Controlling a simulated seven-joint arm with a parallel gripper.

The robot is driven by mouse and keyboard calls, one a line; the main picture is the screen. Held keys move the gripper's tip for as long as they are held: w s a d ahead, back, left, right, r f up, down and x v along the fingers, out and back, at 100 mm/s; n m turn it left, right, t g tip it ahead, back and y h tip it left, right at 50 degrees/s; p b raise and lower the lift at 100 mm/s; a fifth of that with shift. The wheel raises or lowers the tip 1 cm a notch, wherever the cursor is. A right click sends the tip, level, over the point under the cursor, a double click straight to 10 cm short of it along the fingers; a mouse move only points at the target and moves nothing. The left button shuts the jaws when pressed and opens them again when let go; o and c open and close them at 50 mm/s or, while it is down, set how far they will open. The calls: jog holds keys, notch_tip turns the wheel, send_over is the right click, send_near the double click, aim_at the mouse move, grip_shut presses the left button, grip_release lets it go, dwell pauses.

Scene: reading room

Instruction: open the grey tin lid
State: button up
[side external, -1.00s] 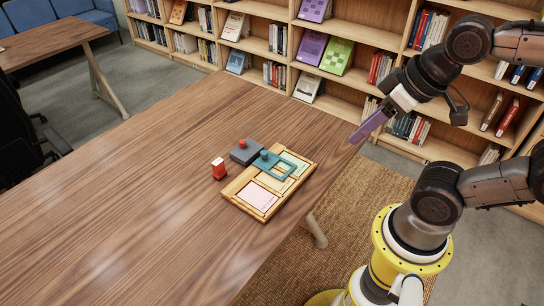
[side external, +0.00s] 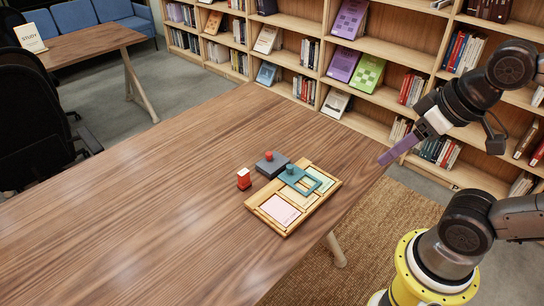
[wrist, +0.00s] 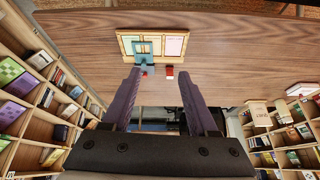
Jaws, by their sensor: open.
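The grey tin (side external: 270,168) is a low dark grey box with a red knob on its lid (side external: 272,161). It sits on the table at the back left edge of a wooden tray, and its lid looks shut. My gripper (side external: 382,161) hangs high to the right, well apart from the tin, with purple fingers. In the wrist view my gripper (wrist: 159,73) is open, with nothing between its fingers. The tin is mostly hidden there.
The wooden tray (side external: 270,224) holds pale panels and a teal frame (side external: 291,183) with a knob. A red block (side external: 244,179) with a white top stands left of the tray. The table's left side is clear. Bookshelves (side external: 385,98) stand behind the table.

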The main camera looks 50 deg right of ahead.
jog(key=w+r+m, duration=0.4)
jog(key=w+r, duration=0.6)
jog(key=w, duration=0.1)
jog(key=m+g, duration=0.4)
jog(key=g, duration=0.2)
send_over(269, 153)
notch_tip(269, 153, down, 24)
notch_tip(269, 153, down, 14)
jog(key=shift+a+r, duration=0.1)
jog(key=shift+r, duration=0.05)
grip_shut()
